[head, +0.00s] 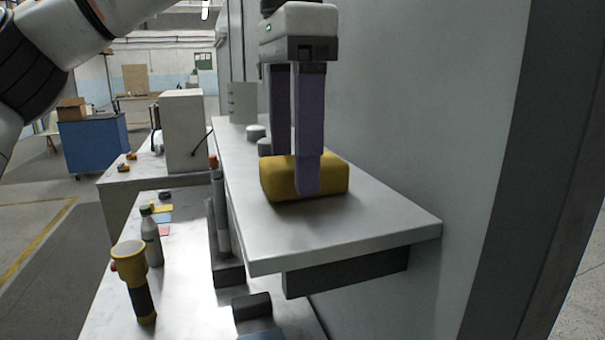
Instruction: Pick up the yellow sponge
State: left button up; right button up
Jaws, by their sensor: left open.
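The yellow sponge (332,178) is a block lying flat on the raised white shelf (390,225), near the shelf's front part. My left gripper (287,172) points straight down over it with its jaws open. One purple finger passes in front of the sponge's near side. The other finger is partly hidden behind, and its tip seems to end at the sponge's far side. I cannot tell whether either finger touches the sponge. My right gripper is not in view.
A wall (400,90) rises along the shelf's right side. Small round items (256,132) stand behind the sponge. Below left, a lower bench (190,285) holds a yellow and black flashlight (138,285) and a grey bottle (150,238). A white box (183,130) stands farther back.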

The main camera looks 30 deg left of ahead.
aim_at(293, 161)
pick_arm(q)
jog(key=shift+f, duration=0.65)
jog(key=shift+c, duration=0.2)
jog(key=c, duration=1.1)
jog(key=shift+r, duration=0.15)
jog(key=shift+r, duration=4.8)
jog(key=shift+r, duration=0.1)
